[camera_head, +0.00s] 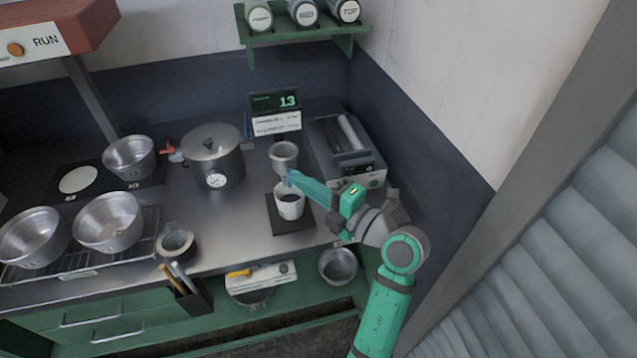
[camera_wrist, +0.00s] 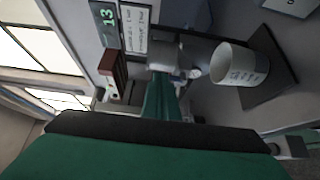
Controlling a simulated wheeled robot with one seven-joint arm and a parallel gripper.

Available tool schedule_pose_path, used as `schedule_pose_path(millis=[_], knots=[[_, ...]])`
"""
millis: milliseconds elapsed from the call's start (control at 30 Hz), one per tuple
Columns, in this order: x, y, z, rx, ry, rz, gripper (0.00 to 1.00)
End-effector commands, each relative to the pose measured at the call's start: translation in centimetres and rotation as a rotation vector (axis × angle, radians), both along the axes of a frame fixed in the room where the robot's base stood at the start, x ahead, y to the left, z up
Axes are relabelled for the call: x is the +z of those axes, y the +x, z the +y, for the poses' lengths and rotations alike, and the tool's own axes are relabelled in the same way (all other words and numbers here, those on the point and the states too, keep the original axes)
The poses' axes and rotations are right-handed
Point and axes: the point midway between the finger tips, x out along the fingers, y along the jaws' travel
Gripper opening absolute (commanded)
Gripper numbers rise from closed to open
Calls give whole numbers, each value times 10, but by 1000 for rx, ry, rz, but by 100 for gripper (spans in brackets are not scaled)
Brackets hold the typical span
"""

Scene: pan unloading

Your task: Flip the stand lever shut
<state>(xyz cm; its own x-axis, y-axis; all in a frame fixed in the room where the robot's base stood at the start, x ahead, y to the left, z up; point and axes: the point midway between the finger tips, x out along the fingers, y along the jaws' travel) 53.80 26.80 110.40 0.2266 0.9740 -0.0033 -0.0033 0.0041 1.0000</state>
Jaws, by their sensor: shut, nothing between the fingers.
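The stand holds a metal funnel-like cup (camera_head: 284,157) above a white beaker (camera_head: 290,207) with dark contents. My gripper (camera_head: 293,177) is shut and empty, reaching in from the right with its tip just under the cup. In the wrist view the closed teal fingers (camera_wrist: 161,97) end close to the grey metal underside of the stand (camera_wrist: 168,55). A small pale piece beside the fingertips (camera_wrist: 191,73) may be the lever; I cannot tell its position or whether I touch it. The beaker also shows in the wrist view (camera_wrist: 240,66), apart from the fingers.
The beaker stands on a dark square pad (camera_head: 291,226). A display reading 13 (camera_head: 274,103) is behind the stand. A lidded pot (camera_head: 213,158) stands to the left and a grey machine (camera_head: 345,150) to the right. Metal bowls (camera_head: 107,222) fill the counter's left side.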

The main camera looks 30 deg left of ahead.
Motion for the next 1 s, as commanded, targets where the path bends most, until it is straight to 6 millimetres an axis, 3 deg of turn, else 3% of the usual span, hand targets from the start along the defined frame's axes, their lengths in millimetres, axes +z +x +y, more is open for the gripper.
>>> schedule_pose_path(millis=[467,700,867,1000], knots=[[7,-12,14,2,-290,-274,0],[6,-12,13,2,-286,-269,0],[8,-14,4,2,-285,-271,0],[12,-20,-15,7,-286,-272,0]])
